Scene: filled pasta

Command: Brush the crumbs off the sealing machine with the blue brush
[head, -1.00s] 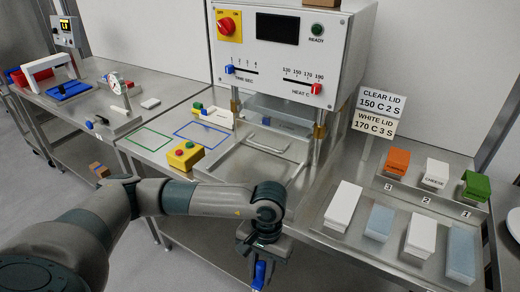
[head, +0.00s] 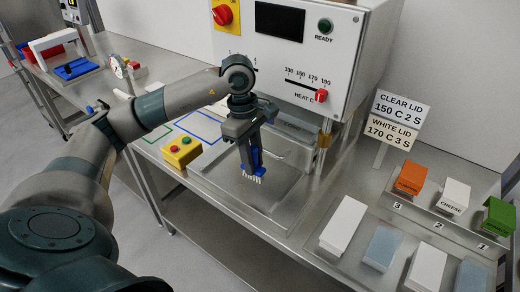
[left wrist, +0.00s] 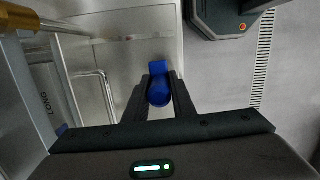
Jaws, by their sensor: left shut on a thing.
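My left gripper (head: 248,153) is shut on the blue brush (head: 256,158), which points down with its white bristles lowest. The brush is over the metal bed of the sealing machine (head: 281,181); I cannot tell whether the bristles touch it. In the left wrist view the blue brush handle (left wrist: 158,92) sits between the fingers of the left gripper (left wrist: 160,88). I cannot make out any crumbs. The machine's white control box (head: 300,60) stands behind the gripper. My right gripper is not in view.
A yellow two-button box (head: 182,152) stands left of the bed. To the right are white blocks (head: 343,223), pale blue blocks (head: 383,248) and numbered stacks, with a lid sign (head: 402,104) behind. Blue and green outlines mark the table at left.

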